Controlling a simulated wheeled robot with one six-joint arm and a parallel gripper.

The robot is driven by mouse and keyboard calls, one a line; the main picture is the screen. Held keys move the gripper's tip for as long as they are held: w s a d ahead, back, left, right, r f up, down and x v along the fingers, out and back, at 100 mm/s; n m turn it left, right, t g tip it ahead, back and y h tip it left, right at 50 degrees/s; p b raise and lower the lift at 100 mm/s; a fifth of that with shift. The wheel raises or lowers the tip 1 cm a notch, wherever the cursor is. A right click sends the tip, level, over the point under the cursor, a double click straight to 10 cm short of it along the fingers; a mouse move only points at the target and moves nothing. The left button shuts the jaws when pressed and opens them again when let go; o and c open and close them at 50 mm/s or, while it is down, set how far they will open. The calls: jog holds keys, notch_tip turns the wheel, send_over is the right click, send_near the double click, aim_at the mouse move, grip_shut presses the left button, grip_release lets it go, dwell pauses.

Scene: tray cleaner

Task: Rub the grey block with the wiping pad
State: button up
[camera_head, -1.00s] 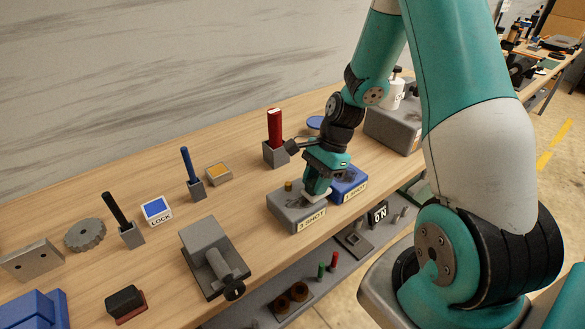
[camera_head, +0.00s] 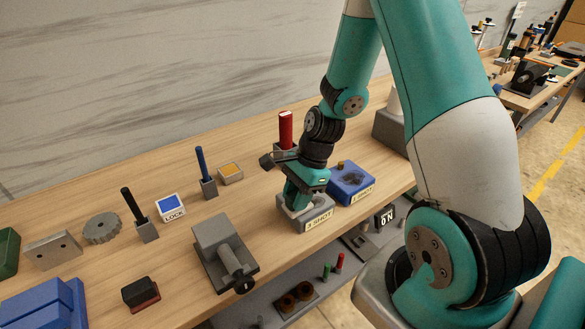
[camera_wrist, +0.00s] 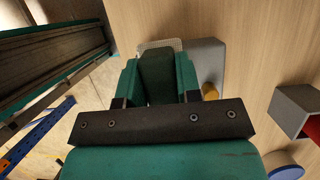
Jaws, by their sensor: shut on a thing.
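The grey block (camera_head: 321,207), labelled "3 SHOT", stands near the bench's front edge. My gripper (camera_head: 295,202) points down over its top and hides much of it. My gripper is shut on the pale wiping pad, which shows beyond the fingertips in the wrist view (camera_wrist: 160,44). The pad is at the grey block's top; whether it presses on it I cannot tell. In the wrist view the grey block (camera_wrist: 209,58) and its brass knob (camera_wrist: 210,92) lie right of the fingers. The blue block (camera_head: 352,187), labelled "1 SHOT", stands right of the grey one with a dark smudge on top.
Behind my gripper stands a red-handled holder (camera_head: 286,130). A grey clamp-like fixture (camera_head: 222,250) is to the left. Blue- (camera_head: 203,165) and black-handled (camera_head: 134,208) tools stand farther left. A lower shelf (camera_head: 270,305) runs below the front edge.

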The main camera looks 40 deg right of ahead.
notch_tip(320, 180, up, 2)
jog(key=shift+d+r+p, duration=0.15)
jog(key=shift+p, duration=0.2)
notch_tip(320, 180, up, 5)
jog(key=p, duration=0.5)
jog(key=shift+r, duration=0.15)
